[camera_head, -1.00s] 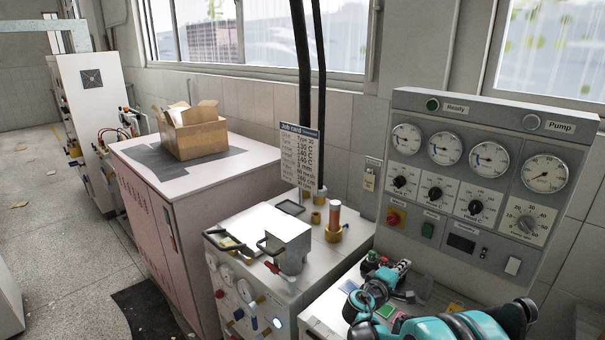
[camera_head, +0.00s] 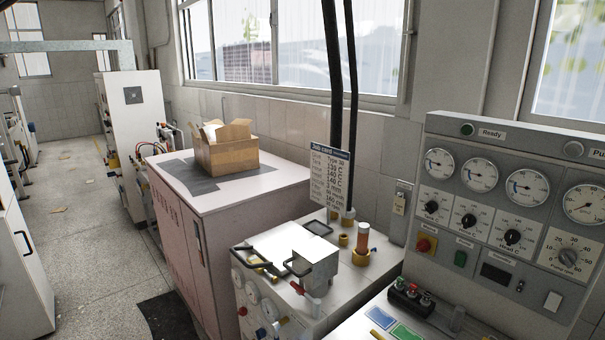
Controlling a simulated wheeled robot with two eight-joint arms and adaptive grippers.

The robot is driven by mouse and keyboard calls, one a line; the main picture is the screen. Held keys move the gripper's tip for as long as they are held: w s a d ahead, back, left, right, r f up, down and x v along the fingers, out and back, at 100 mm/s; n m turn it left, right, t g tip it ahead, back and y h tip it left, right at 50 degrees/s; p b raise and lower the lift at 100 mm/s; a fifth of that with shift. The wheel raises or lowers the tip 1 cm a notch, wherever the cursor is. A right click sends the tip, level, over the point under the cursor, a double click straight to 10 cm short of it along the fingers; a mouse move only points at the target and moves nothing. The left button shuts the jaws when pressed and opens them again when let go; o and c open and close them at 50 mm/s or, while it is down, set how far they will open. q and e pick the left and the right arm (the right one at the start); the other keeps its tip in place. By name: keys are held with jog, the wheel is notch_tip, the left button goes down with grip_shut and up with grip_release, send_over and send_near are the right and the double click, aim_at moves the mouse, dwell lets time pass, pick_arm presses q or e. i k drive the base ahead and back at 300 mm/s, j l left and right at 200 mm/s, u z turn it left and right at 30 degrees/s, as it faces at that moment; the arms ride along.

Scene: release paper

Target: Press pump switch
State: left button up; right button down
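The grey control panel (camera_head: 480,270) stands at the right. A red knob on a yellow plate (camera_head: 426,245) and a green button (camera_head: 461,258) are at the lower left of the panel. Neither of my grippers is in view.
A small machine with a grey metal block (camera_head: 318,270) and a job card (camera_head: 330,175) stands left of the panel. A pink-sided cabinet (camera_head: 215,235) bears an open cardboard box (camera_head: 226,148). Floor (camera_head: 85,215) is open at the left.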

aim_at(459, 260)
jog(key=z, duration=1.5)
